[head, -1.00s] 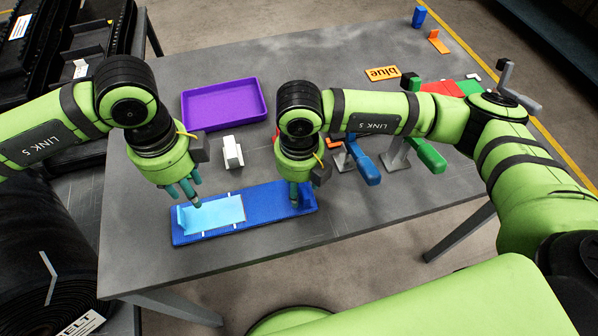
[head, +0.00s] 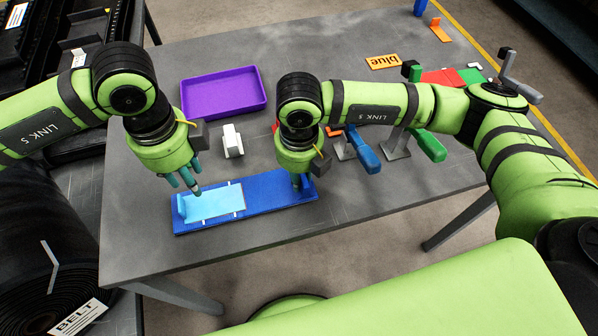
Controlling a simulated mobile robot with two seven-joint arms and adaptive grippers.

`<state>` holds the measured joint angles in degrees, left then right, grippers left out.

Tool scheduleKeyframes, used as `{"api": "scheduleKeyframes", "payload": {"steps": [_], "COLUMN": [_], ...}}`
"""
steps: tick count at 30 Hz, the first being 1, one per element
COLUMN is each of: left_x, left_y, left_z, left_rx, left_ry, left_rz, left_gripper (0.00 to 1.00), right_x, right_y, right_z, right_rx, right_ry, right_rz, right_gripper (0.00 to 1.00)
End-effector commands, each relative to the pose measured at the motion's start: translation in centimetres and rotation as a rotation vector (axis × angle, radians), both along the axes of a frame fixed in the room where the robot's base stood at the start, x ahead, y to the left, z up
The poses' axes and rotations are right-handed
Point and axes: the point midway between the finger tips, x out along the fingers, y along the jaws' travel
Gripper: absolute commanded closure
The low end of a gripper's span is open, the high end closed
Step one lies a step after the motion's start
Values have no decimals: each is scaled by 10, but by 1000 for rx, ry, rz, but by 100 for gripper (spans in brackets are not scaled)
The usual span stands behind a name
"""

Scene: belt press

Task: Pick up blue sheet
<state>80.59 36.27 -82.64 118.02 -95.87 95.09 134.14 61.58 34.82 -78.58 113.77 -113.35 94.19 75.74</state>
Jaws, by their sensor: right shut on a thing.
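The light blue sheet (head: 213,204) lies flat on the left part of a long dark blue fixture (head: 262,196) near the table's front edge. A small blue upright stands at the fixture's left end. My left gripper (head: 184,186) points down over the sheet's upper left edge. Its fingertips look apart, with nothing visible between them; I cannot tell whether they touch the sheet. My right gripper (head: 300,184) is at the fixture's right end, shut on the blue upright (head: 308,186) there. Its fingers partly hide that upright.
A purple tray (head: 224,108) and a small white block (head: 232,141) lie behind the fixture. Blue (head: 363,152) and green (head: 430,146) handled clamps stand to the right. A black belt roll (head: 45,250) stands at lower left.

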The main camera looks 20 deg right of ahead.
Motion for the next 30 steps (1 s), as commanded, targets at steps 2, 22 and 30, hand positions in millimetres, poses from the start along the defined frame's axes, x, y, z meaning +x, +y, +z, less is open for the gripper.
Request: {"api": "scheduleKeyframes", "payload": {"steps": [2, 22, 30], "left_x": [0, 0, 2], "left_y": [0, 2, 6], "left_z": [0, 1, 6], "left_rx": [0, -1, -2], "left_ry": [0, 1, -1], "left_rz": [0, -224, -788], "left_gripper": [61, 60, 60], "right_x": [0, -1, -1], "right_y": [0, 0, 0], "right_z": [-1, -1, -1], "right_rx": [0, 0, 0], "right_ry": [1, 2, 2], "right_rz": [0, 0, 0], "right_gripper": [100, 100, 100]}}
